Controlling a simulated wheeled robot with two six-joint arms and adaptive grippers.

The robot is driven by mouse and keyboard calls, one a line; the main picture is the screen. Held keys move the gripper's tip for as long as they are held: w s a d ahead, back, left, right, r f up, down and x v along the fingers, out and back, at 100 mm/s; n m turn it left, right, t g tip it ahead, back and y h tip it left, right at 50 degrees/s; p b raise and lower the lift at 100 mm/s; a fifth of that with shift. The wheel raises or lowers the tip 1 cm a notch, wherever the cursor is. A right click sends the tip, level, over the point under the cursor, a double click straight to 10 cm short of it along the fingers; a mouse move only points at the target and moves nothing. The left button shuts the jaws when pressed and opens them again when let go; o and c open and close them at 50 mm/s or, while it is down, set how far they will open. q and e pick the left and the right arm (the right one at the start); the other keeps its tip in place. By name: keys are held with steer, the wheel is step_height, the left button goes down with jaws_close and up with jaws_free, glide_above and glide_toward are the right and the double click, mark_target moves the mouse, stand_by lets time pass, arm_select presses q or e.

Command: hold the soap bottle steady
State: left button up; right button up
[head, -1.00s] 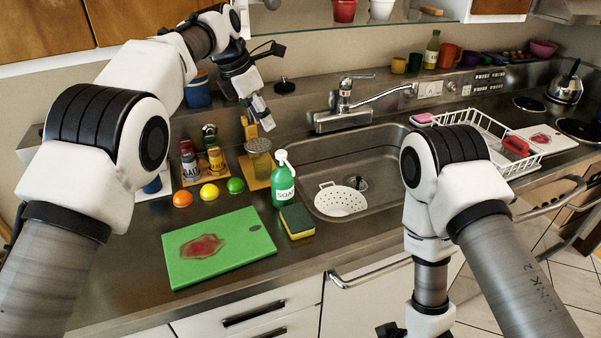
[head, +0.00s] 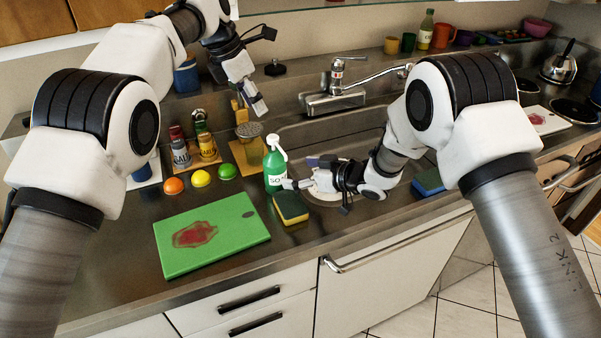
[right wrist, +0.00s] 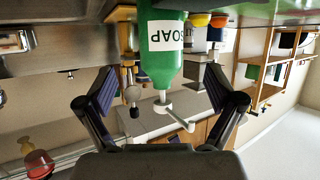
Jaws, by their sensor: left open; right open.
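The green soap bottle (head: 274,170) with a white pump stands upright on the counter at the sink's left edge. In the right wrist view, which is upside down, the bottle (right wrist: 163,55) appears between my spread fingers, with its pump toward the palm. My right gripper (head: 299,173) is open just right of the bottle, its fingers pointing left at it; it also shows in the wrist view (right wrist: 160,92). I cannot tell whether a finger touches the bottle. My left gripper (head: 258,106) is open and empty, above the back counter behind the bottle.
A yellow-green sponge (head: 291,207) lies right in front of the bottle. A green cutting board (head: 240,236) lies front left. Fruit (head: 201,178) and spice jars (head: 207,147) stand to the left. The sink (head: 345,135) and tap (head: 337,85) are behind my right arm.

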mark_target(284, 172)
steer(key=x, duration=0.7)
steer(key=shift+s+f, duration=0.1)
steer(key=shift+f, duration=0.1)
steer(key=shift+a, duration=0.2)
steer(key=shift+c, duration=0.6)
steer(key=c, duration=1.3)
